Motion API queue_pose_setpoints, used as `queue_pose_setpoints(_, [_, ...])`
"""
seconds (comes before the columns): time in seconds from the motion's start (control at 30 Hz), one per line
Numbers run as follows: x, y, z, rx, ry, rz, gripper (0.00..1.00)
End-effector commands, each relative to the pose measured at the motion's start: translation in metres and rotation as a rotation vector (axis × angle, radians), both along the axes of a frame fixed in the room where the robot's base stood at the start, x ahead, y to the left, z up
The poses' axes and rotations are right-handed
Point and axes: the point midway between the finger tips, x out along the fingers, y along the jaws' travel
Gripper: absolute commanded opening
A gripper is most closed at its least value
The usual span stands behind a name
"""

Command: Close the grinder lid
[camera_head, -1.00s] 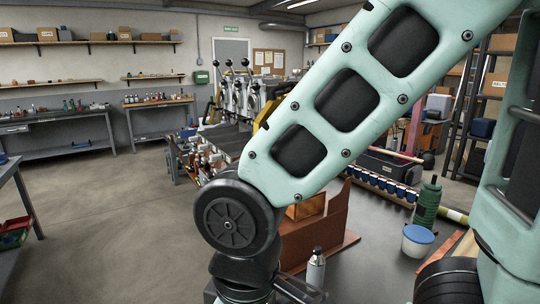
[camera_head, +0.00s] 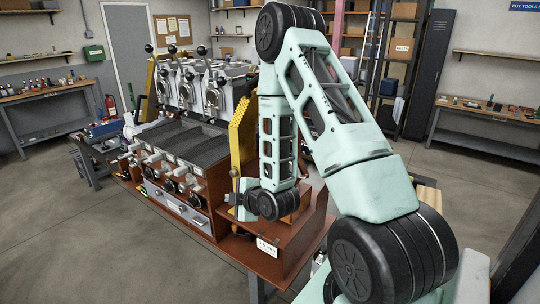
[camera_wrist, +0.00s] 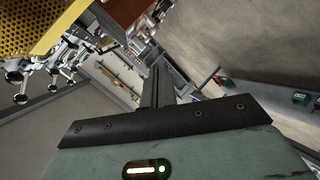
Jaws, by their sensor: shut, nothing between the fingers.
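The sample roaster (camera_head: 180,150) stands in the middle of the head view. At its right end is a brown wooden section (camera_head: 265,262) with a small box-like part (camera_head: 296,205), partly hidden behind my arm. I cannot make out for certain which part is the grinder or its lid, or how the lid stands. My gripper (camera_head: 236,198) is beside the yellow perforated guard, above the front of the brown section. In the wrist view my gripper (camera_wrist: 155,86) is shut and empty; I see no contact there.
The yellow perforated guard (camera_head: 243,140) stands upright close to my arm and fills the upper left of the wrist view (camera_wrist: 35,22). The floor at left (camera_head: 60,230) is clear.

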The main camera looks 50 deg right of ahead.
Motion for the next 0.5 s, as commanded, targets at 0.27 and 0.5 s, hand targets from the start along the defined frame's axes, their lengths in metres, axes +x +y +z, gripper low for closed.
queue_pose_setpoints(0.27, [-0.058,-0.102,0.023,-0.33,-0.207,-0.174,0.0])
queue_pose_setpoints(0.5, [-0.077,-0.123,0.028,-0.436,-0.254,-0.23,0.0])
